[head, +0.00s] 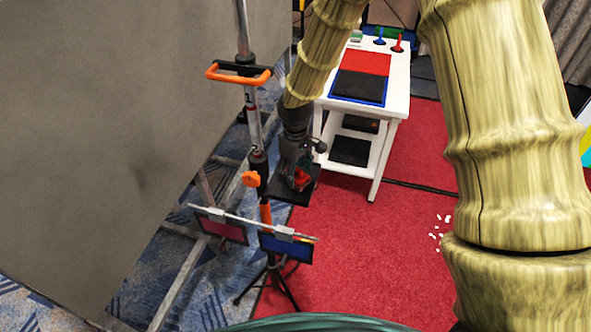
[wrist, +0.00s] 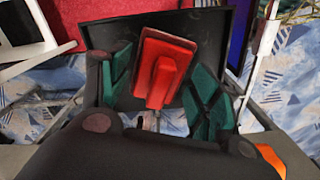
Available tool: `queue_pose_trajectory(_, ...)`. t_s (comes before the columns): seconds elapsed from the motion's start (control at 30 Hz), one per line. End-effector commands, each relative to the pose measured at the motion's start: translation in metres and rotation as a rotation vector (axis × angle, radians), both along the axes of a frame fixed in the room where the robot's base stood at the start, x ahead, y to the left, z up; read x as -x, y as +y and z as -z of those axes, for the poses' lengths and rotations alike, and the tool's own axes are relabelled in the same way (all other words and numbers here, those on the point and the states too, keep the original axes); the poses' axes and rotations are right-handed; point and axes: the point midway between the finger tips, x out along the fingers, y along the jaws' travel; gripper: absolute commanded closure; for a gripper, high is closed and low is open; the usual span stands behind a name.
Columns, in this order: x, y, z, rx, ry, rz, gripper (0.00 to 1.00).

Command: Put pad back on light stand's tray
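The pad, a red block with a raised red grip (wrist: 163,80), lies over the black tray (wrist: 100,38) in the wrist view. My gripper (wrist: 162,92) has its green-padded fingers spread on either side of the pad's grip, with gaps showing at both sides. In the head view my gripper (head: 298,172) is low over the small black tray (head: 282,193) beside the light stand's pole (head: 257,160), with the red pad (head: 301,178) just below it. The pad looks flat on the tray, but contact is partly hidden by the fingers.
The stand has an orange handle (head: 212,73) and a crossbar with two hanging panels (head: 285,246). A white table (head: 398,105) with red and black sheets stands behind right. A large grey panel (head: 100,130) fills the left. Red carpet (head: 360,250) is open at right.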

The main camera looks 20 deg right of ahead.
Motion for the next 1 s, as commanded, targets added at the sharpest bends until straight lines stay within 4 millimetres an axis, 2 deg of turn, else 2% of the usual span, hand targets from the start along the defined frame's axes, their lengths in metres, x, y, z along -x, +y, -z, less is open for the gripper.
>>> queue_pose_trajectory(0.33, 0.000, 0.000, -0.002, -0.001, -0.001, 0.000, 0.34)
queue_pose_trajectory(0.47, -0.001, 0.000, -0.009, 0.000, -0.001, 0.001, 0.34)
queue_pose_trajectory(1.0, -0.001, 0.000, -0.078, 0.000, -0.004, 0.000, 0.34)
